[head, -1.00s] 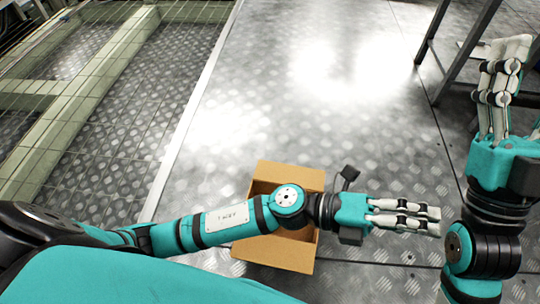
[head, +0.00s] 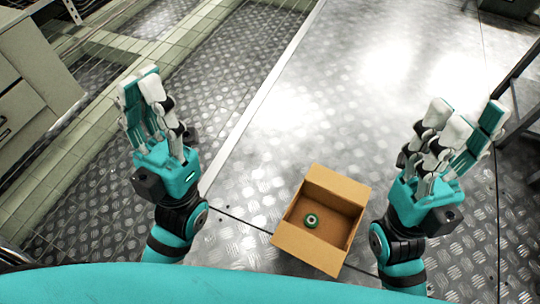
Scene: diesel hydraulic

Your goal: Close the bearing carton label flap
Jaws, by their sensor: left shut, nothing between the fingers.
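The brown bearing carton (head: 352,235) sits open on the metal floor in the head view, between my two grippers. One cardboard panel, seemingly a flap, (head: 306,252) stretches along the near side, and another (head: 337,184) along the far side. No label shows, so I cannot tell which is the label flap. My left gripper (head: 142,84) is shut and empty, raised left of the carton. My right gripper (head: 467,112) has its fingers spread, empty, right of the carton. Neither touches it.
Grey drawers (head: 30,115) stand at the far left. A pale strip (head: 262,105) crosses the floor left of the carton. A dark metal frame (head: 515,95) stands at the right edge. The floor beyond the carton is clear.

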